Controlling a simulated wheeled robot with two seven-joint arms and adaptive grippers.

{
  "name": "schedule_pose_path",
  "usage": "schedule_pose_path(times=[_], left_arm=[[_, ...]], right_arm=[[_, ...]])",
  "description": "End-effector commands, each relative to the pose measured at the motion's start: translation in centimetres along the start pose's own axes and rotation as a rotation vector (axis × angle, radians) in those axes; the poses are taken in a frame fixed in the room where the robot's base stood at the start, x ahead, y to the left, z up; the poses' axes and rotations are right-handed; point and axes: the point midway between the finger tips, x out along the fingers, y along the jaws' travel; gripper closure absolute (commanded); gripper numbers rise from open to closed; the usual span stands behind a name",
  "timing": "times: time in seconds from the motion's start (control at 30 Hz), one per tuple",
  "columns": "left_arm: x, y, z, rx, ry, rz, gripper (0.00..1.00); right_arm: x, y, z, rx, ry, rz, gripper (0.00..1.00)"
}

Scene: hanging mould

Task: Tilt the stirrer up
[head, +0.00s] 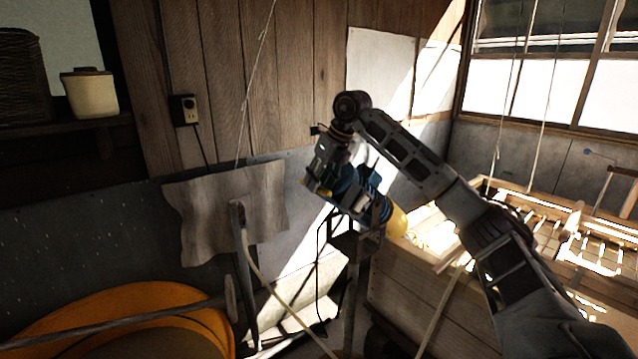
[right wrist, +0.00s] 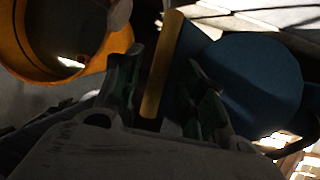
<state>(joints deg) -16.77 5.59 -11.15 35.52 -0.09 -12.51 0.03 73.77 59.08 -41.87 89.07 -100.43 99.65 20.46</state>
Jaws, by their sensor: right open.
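The stirrer has a blue body (head: 376,207) with a yellow end (head: 397,222), and stands on a dark metal stand right of the middle in the head view. My right gripper (head: 343,190) reaches it from the upper left and partly hides it. In the right wrist view, a yellow bar (right wrist: 160,65) runs between the open fingers of my right gripper (right wrist: 163,88). The blue body (right wrist: 258,85) lies just to the right of the fingers. I cannot tell whether either finger touches the bar. My left gripper is not in view.
An orange vat (head: 95,308) stands at the lower left, with a pole across it. A rippled board (head: 190,222) hangs before the wall. A wooden trough (head: 415,288) stands to the right, under the window. Cords hang from above.

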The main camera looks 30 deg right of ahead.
Motion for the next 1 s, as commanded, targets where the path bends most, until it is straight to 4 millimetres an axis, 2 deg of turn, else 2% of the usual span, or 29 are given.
schedule_pose_path(times=[0.17, 0.47, 0.8, 1.0], left_arm=[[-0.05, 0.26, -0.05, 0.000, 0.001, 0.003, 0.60], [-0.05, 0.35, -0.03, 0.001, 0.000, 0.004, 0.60], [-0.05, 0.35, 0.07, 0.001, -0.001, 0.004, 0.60], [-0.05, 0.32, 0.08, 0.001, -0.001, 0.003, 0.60]], right_arm=[[0.91, 0.02, -0.02, 0.000, 0.000, 0.000, 0.59], [1.00, 0.02, -0.01, -0.001, 0.000, 0.000, 0.59], [0.98, 0.02, -0.01, 0.000, 0.000, 0.000, 1.00], [0.97, 0.01, -0.01, 0.000, 0.000, 0.000, 1.00]])
